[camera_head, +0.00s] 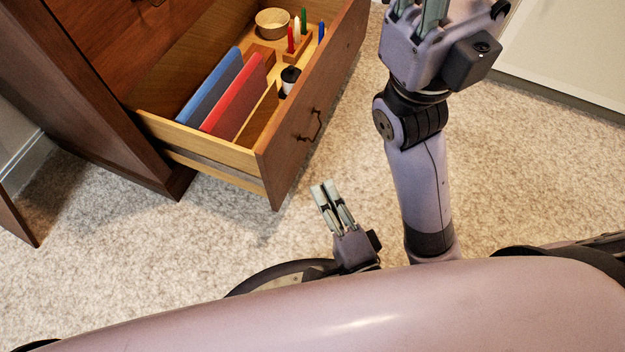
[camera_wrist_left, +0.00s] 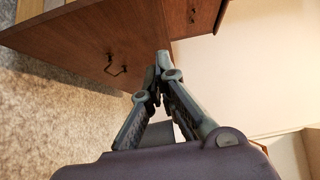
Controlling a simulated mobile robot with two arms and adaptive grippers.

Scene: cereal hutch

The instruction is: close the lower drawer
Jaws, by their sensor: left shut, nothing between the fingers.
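The lower drawer (camera_head: 302,120) is brown wood with a dark handle (camera_head: 312,126) and is pulled far out of the cabinet. In the left wrist view its front (camera_wrist_left: 75,50) fills the upper left, with the handle (camera_wrist_left: 117,70) showing. My left gripper (camera_head: 325,184) is shut and empty, low in front of the drawer and apart from it in the head view. Its closed fingers (camera_wrist_left: 162,68) also show in the left wrist view. My right gripper (camera_head: 421,12) is at the top right of the head view, with its fingertips cut off by the frame.
The drawer holds a blue book (camera_head: 210,85), a red book (camera_head: 236,95), a wooden bowl (camera_head: 272,23), several coloured sticks and a small dark-lidded jar (camera_head: 290,79). An upper drawer (camera_head: 110,35) appears shut. Carpet (camera_head: 230,225) in front is clear. A pale panel (camera_head: 570,50) stands right.

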